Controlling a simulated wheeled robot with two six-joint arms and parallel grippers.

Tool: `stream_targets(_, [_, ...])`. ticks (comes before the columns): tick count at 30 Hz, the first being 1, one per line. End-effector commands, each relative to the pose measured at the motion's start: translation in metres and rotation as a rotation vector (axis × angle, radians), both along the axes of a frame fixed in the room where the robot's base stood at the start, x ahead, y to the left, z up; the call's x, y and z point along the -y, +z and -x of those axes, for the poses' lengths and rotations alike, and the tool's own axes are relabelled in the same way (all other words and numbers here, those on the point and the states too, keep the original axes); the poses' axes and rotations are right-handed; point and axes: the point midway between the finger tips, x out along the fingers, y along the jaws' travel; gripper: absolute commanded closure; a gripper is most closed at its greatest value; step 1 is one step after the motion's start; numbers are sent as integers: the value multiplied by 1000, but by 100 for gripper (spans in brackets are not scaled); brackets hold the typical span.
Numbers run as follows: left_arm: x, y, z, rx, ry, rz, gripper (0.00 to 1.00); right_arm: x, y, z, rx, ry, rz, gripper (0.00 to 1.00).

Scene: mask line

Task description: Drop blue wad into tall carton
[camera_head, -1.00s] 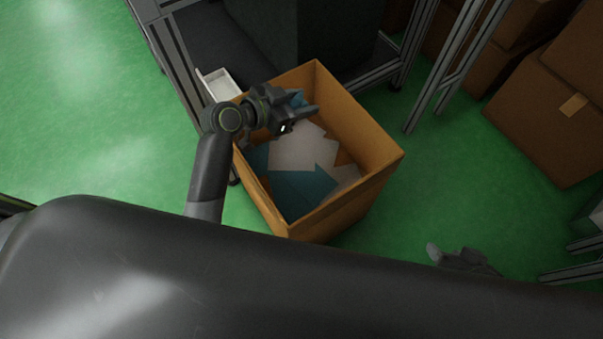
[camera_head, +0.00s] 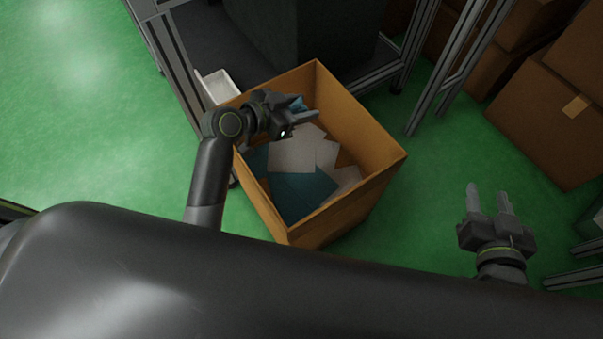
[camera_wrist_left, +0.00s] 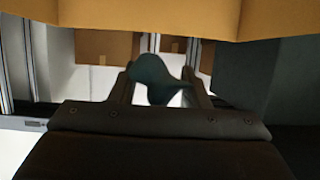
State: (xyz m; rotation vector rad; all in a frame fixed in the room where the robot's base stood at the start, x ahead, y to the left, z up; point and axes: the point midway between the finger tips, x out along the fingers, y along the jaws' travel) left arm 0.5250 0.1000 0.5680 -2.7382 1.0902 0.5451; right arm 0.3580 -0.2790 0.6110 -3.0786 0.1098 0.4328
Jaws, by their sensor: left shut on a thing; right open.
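The tall carton (camera_head: 352,201) is an open brown box on the green floor in the middle of the head view. It holds several white and blue pieces. My left gripper (camera_head: 304,108) is over the back left part of the carton's opening. It is shut on a blue wad (camera_head: 298,103), largely hidden by the fingers there. In the left wrist view the wad (camera_wrist_left: 157,82) is a dark blue crumpled piece between the two fingers. My right gripper (camera_head: 488,200) is open and empty, to the right of the carton above the floor.
A small white tray (camera_head: 219,86) is beside the carton's back left. Metal frame posts (camera_head: 436,82) and a dark grey bin (camera_head: 300,40) stand behind. Closed cardboard boxes (camera_head: 545,120) are at the right.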

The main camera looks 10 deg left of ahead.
Motion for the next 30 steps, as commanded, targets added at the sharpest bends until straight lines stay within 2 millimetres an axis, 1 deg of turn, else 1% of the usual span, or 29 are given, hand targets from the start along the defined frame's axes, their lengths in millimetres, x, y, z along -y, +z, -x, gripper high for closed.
stream_targets(3, [0, -1, 0, 0, 0, 0, 78, 0, 3, -1, 18, -1, 4, 56])
stream_targets(11, [0, -1, 0, 0, 0, 0, 78, 0, 4, -2, 21, 0, 6, 56])
stream_targets(12, [0, -1, 0, 0, 0, 0, 52, 0, 4, -1, 21, -1, 5, 56])
stream_targets(17, [0, -1, 0, 0, 0, 0, 32, 0, 4, -1, 20, -1, 5, 56])
stream_targets(28, [-2, 1, 2, 0, 1, 0, 32, 0, 2, -1, 7, 0, 1, 56])
stream_targets(30, [-5, 2, 5, 0, 1, -1, 32, -1, -5, 3, -33, 1, -7, 56])
